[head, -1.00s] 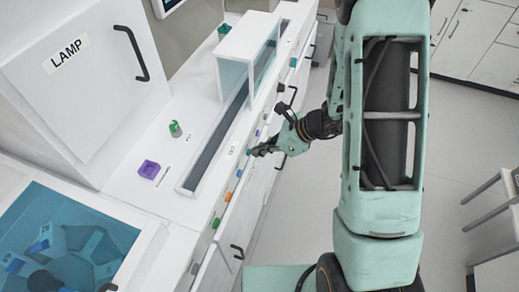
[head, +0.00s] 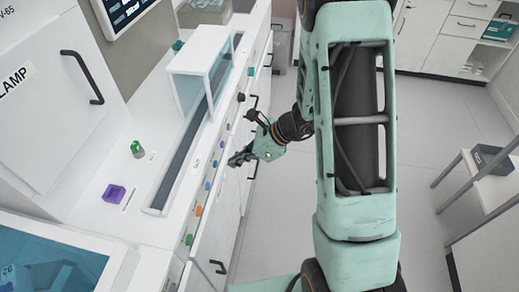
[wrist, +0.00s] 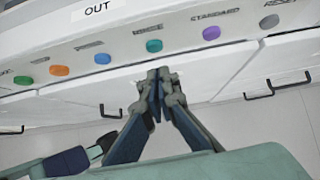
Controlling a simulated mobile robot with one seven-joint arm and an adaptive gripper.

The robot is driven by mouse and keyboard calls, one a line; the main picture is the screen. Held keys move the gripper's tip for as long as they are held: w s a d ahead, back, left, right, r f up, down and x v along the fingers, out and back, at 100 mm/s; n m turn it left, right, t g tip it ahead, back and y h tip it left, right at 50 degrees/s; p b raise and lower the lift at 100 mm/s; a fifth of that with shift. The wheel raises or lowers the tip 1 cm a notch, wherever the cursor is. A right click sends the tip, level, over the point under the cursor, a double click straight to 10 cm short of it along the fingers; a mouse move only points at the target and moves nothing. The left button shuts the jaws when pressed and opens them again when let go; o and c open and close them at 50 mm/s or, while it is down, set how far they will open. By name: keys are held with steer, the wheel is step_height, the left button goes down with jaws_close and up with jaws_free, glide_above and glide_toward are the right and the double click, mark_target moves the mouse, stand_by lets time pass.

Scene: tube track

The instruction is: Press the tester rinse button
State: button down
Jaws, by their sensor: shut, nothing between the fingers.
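A row of coloured buttons runs along the white front edge of the bench. In the wrist view they are green (wrist: 23,80), orange (wrist: 60,71), blue (wrist: 103,58), teal (wrist: 153,46), purple (wrist: 211,33) and grey (wrist: 270,21). The purple one's label looks like "STANDARD". The other button labels are too blurred to read surely, so I cannot tell which is rinse. My gripper (wrist: 158,75) is shut and empty, its tips below the teal button in this view and apparently apart from it. In the head view my gripper (head: 232,160) is beside the panel front.
An "OUT" label (wrist: 94,10) sits above the buttons. Drawers with black handles (head: 218,267) lie below. On the bench are a purple holder (head: 114,194), a green-topped item (head: 137,149) and a clear-sided cover (head: 199,60) over the track.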

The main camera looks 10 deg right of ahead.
steer(key=v, duration=0.9)
steer(key=shift+d, duration=0.25)
steer(key=shift+w+r, duration=0.1)
